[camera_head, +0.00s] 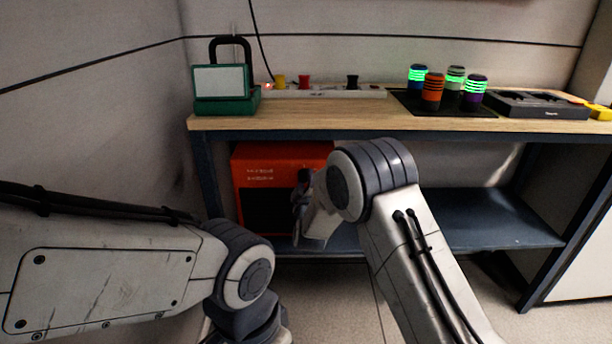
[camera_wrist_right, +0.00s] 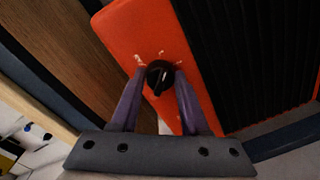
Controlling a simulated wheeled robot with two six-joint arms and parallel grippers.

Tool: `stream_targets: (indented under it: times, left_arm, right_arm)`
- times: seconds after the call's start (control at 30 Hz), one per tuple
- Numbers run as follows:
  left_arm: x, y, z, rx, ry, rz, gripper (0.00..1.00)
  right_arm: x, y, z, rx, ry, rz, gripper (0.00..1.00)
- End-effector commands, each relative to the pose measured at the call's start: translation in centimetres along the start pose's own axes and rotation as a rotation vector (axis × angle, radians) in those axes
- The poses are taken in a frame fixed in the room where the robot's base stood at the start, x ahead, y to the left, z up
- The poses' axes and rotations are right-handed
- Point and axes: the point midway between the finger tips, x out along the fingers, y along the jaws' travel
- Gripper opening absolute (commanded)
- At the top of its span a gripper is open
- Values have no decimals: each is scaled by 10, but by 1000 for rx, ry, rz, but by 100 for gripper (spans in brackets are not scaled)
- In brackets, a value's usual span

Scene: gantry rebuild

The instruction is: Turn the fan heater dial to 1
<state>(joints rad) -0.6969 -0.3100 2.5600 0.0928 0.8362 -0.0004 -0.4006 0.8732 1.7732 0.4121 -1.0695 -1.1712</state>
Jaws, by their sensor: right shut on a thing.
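The fan heater (camera_head: 268,158) is an orange box with a dark grille, on the lower shelf under the workbench. Its black dial (camera_wrist_right: 159,77) shows in the right wrist view on the orange face (camera_wrist_right: 140,32), with small pale marks around it that are too blurred to read. My right gripper (camera_wrist_right: 160,85) has its two fingers on either side of the dial, shut on it.
The wooden bench top (camera_head: 330,115) lies above the heater, with a green-framed device (camera_head: 222,82), a power strip (camera_head: 330,93), several banded cylinders and a black charger (camera_head: 535,106). The lower shelf (camera_head: 490,222) is bare to the right.

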Motion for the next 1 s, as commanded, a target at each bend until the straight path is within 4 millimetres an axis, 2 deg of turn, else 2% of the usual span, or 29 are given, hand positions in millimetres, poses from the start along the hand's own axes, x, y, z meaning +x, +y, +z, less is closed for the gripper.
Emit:
stream_targets:
  times: [0.1, 0.43, 1.0]
  left_arm:
    - [-10, 1, 0, 0, 0, 0, 50]
    - [-20, 2, -1, 0, 0, 0, 50]
    - [-22, 2, -1, 0, 0, 0, 50]
  right_arm:
    - [0, 1, -1, -84, -6, -3, 0]
    - [0, 0, -1, -231, -14, -6, 0]
    - [-1, -1, 0, -265, -16, -6, 0]
